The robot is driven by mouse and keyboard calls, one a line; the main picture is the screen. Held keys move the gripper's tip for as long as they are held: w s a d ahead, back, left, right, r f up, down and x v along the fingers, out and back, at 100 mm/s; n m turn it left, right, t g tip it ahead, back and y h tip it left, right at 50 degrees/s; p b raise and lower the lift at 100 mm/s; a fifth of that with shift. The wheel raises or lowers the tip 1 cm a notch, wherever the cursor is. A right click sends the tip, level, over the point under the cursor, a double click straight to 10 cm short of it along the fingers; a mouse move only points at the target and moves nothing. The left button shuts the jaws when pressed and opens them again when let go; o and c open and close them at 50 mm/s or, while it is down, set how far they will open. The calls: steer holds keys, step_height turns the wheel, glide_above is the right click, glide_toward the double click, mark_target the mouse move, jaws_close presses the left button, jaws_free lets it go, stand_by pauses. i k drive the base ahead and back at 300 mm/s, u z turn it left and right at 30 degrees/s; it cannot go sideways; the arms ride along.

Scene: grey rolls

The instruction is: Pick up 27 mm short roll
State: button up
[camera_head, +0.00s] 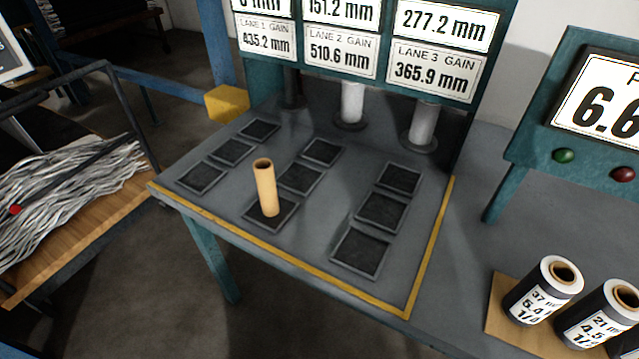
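The label of the left roll (543,290) seems to read 37 mm or 27 mm; the first digit is not clear. The label of the right roll (601,318) seems to read 21 mm, and this roll is cut by the frame's edge. Both stand upright, close together. My gripper is not in view.
A tan tube (266,188) stands on a black pad of the grey table (330,240), which has several other empty pads. A teal display panel (590,100) with buttons rises behind the rolls. A wooden board (497,318) lies under the rolls.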

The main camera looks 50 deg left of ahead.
mark_target(265, 174)
steer(key=z, duration=0.05)
steer(key=k, duration=0.6)
steer(key=u, duration=0.9)
steer(key=i, duration=0.5)
